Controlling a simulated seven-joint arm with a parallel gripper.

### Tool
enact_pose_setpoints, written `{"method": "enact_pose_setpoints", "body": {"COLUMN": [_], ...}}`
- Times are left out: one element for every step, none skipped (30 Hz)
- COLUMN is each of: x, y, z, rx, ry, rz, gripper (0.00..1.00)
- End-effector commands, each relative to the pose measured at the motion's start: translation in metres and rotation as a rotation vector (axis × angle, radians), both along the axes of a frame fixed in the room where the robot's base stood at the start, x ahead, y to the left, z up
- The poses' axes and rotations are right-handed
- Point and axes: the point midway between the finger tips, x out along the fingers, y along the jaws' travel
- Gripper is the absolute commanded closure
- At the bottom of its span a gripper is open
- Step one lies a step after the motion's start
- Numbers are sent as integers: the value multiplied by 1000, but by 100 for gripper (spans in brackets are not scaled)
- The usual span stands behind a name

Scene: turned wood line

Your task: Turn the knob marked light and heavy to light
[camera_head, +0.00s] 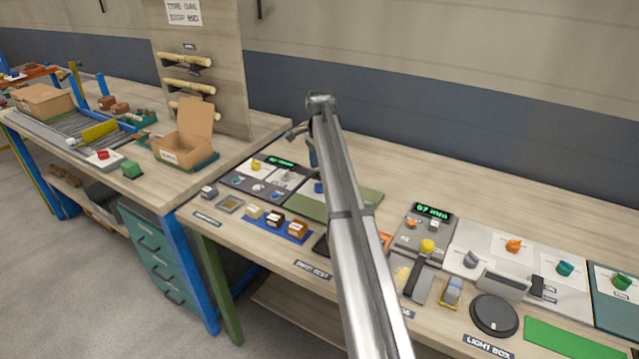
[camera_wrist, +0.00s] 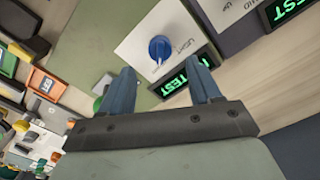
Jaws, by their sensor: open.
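A blue round knob (camera_wrist: 161,48) sits on a white plate (camera_wrist: 135,42) in the wrist view. The plate has a printed word by the knob that seems to read "light"; I cannot read a "heavy" mark or tell the knob's setting. My gripper (camera_wrist: 162,66) is open, with its two blue fingers apart and nothing between them. The knob shows beyond the gap between the fingertips, and I see no contact. In the head view the blue knob (camera_head: 319,188) shows beside my arm, which hides most of its plate.
A display with green letters (camera_wrist: 187,76) lies by the plate, close to the fingers. In the head view, a panel with several knobs (camera_head: 268,180) stands to the left, and more knob panels (camera_head: 500,247) to the right.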

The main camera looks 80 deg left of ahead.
Motion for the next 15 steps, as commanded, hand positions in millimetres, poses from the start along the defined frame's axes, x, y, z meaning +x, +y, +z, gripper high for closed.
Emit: {"method": "enact_pose_setpoints", "body": {"x": [0,0,0,0,0,0,0,0,0,0,0,0,0,0,0], "y": [-1,-1,-1,-1,-1,-1,-1,-1,0,0,0,0,0,0,0], "z": [-9,-15,-22,-27,-31,-36,-40,-44,-48,-51,-54,-58,-60,-61,-63], "rx": [-1,0,0,-1,-1,-1,0,0,1,1,1,1,0,1,1], "ry": [0,0,0,0,0,0,0,0,-1,-1,-1,0,0,0,-1], "rz": [0,0,0,0,0,0,0,0,0,0,0,0,0,0,0], "gripper": [37,37,37,37,37,37,37,37,37,37,37,37,37,37,37]}}
